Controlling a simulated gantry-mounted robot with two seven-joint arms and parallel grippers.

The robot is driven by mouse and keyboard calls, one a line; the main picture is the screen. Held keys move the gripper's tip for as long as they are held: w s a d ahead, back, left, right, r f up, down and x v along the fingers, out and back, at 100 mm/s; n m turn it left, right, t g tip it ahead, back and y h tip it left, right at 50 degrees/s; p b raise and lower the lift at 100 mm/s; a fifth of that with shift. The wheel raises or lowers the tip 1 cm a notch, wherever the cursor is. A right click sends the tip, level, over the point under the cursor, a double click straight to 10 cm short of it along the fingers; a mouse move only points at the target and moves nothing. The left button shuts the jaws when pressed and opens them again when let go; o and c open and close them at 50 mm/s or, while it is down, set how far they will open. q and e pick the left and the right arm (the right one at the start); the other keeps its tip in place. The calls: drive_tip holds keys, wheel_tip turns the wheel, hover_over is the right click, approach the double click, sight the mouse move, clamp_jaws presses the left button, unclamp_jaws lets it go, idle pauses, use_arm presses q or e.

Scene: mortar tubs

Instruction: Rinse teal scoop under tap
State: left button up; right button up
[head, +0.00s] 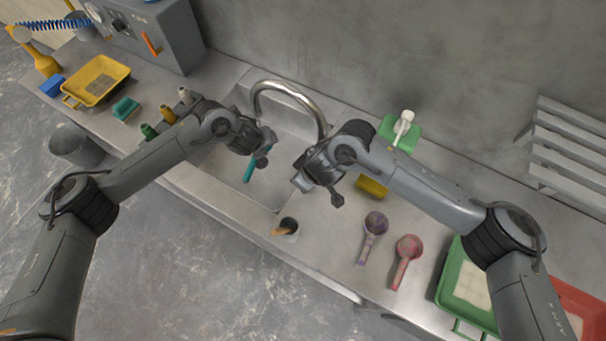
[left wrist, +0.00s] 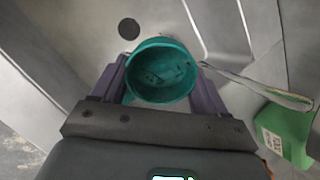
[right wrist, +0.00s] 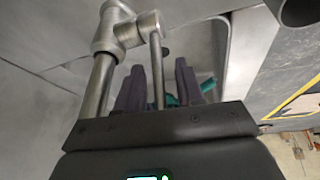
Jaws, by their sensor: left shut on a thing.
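The teal scoop (head: 249,170) is in my left gripper (head: 265,148), over the sink basin (head: 225,165). In the left wrist view the scoop's round bowl (left wrist: 160,72) lies between the fingers, with dark marks inside. The curved metal tap (head: 292,90) arches over the sink; I cannot make out running water. My right gripper (head: 318,190) is beside the tap at the sink's right side. In the right wrist view its fingers (right wrist: 161,85) stand apart on either side of a thin metal lever (right wrist: 157,65) joined to the tap. Teal shows partly behind one finger.
On the right counter are a purple scoop (head: 375,224), a red scoop (head: 407,250), a cup (head: 289,227) and a green tub (head: 455,292). Small bottles and a yellow tray (head: 98,78) are at left.

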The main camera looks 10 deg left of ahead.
drive_tip(key=shift+f, duration=0.15)
clamp_jaws()
idle(0.4)
drive_tip(key=shift+s+d+y, duration=0.1)
drive_tip(key=shift+d+y, duration=0.15)
drive_tip(key=shift+y, duration=0.05)
drive_tip(key=shift+d+t+y, duration=0.1)
drive_tip(key=shift+t+y, duration=0.2)
drive_tip(key=shift+y, duration=0.1)
